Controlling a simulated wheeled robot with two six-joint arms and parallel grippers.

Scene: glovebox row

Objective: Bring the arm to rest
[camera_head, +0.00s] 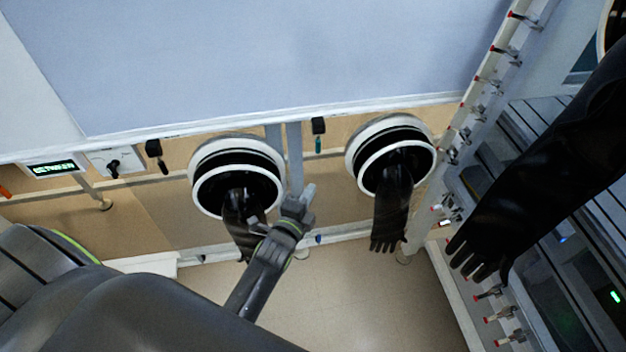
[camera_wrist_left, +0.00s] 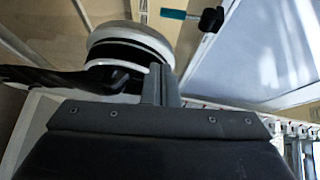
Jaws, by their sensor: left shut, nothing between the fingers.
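My left arm (camera_head: 262,274) comes in from the lower left in the head view. Its gripper (camera_head: 305,194) is shut and empty, in front of the space between two glove ports. The left glove port (camera_head: 238,165) has a black glove (camera_head: 240,222) hanging from it, partly behind my arm. In the left wrist view my gripper's fingers (camera_wrist_left: 160,84) stand together, with a white-rimmed port (camera_wrist_left: 128,42) just beyond them. I cannot tell whether the gripper touches the glove or the port. My right gripper is not in view.
The right glove port (camera_head: 392,155) has a black glove (camera_head: 390,212) hanging down. A larger black glove (camera_head: 545,170) reaches in from the right. A post with red-tipped clamps (camera_head: 478,95) stands there. A small display (camera_head: 53,169) and a black knob (camera_head: 114,167) are at left. Open floor (camera_head: 370,300) lies below.

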